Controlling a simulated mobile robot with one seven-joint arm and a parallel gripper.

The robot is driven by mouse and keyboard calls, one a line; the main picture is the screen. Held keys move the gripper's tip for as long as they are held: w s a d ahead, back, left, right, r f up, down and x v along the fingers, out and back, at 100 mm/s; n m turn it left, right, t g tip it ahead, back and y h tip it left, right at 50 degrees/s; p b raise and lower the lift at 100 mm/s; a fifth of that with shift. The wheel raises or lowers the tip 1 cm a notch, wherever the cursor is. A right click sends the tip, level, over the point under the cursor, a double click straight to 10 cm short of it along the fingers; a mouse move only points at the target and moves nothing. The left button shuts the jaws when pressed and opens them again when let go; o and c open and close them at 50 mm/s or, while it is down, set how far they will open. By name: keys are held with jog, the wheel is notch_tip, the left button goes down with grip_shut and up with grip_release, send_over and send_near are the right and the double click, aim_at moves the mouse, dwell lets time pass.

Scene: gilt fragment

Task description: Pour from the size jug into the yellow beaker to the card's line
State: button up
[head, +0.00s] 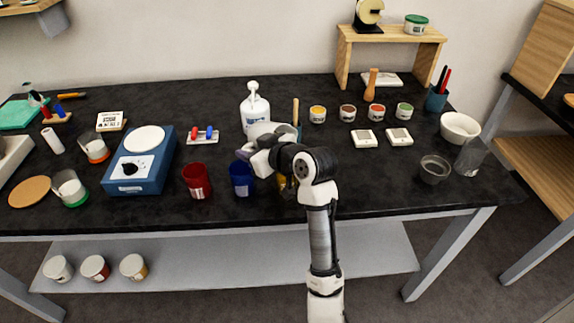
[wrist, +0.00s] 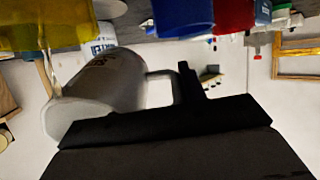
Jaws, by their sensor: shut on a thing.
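My gripper (head: 262,155) is shut on the handle of the white size jug (head: 268,130), above the bench. In the wrist view, which looks upside down, my dark gripper (wrist: 185,85) meets the jug's handle, and the jug (wrist: 95,90) has dark lettering and leans over with its mouth towards the yellow beaker's side. The yellow beaker (wrist: 35,25) is close to the jug; in the head view it (head: 282,184) is mostly hidden by my arm.
The blue beaker (head: 242,179) and red beaker (head: 197,181) stand left of the yellow one. A white pump bottle (head: 255,108) stands behind the jug. A blue scale (head: 142,165) is further left. The bench right of my arm is fairly clear up to a dark bowl (head: 434,170).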

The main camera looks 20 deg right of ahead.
jog(key=shift+s+b, duration=0.15)
jog(key=shift+b, duration=0.15)
dwell(0.6)
jog(key=shift+w+a+f+t+b, duration=0.1)
jog(key=shift+w+t+b, duration=0.3)
jog(key=shift+t+b, duration=0.1)
dwell(0.6)
jog(key=shift+y+b, duration=0.3)
jog(key=shift+b, duration=0.05)
dwell(0.5)
